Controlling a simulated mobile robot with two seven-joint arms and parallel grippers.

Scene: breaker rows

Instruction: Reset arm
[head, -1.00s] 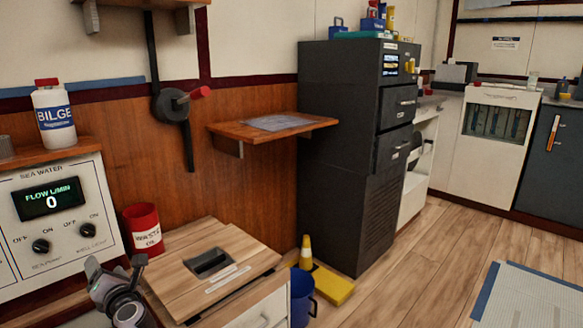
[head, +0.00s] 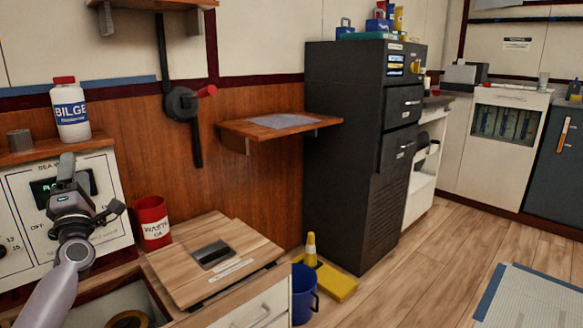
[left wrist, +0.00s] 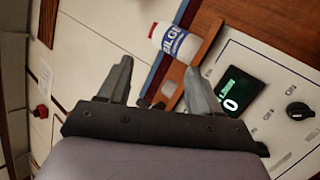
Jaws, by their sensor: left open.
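My left gripper (head: 68,172) is raised at the left of the head view, in front of the sea water panel (head: 112,210). It is empty, and it hides part of the panel and its display. In the left wrist view the two fingers (left wrist: 158,85) stand wide apart with nothing between them. The panel's lit display (left wrist: 236,92) and a black knob (left wrist: 298,111) show to the right of the fingers there. My right gripper is in neither view.
A white bilge bottle (head: 71,112) stands on the wooden ledge above the panel. A red waste oil can (head: 151,222) stands beside the wooden lidded top (head: 212,262). A wall shelf (head: 280,128) juts out near the dark cabinet (head: 350,160). The floor at right is mostly clear.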

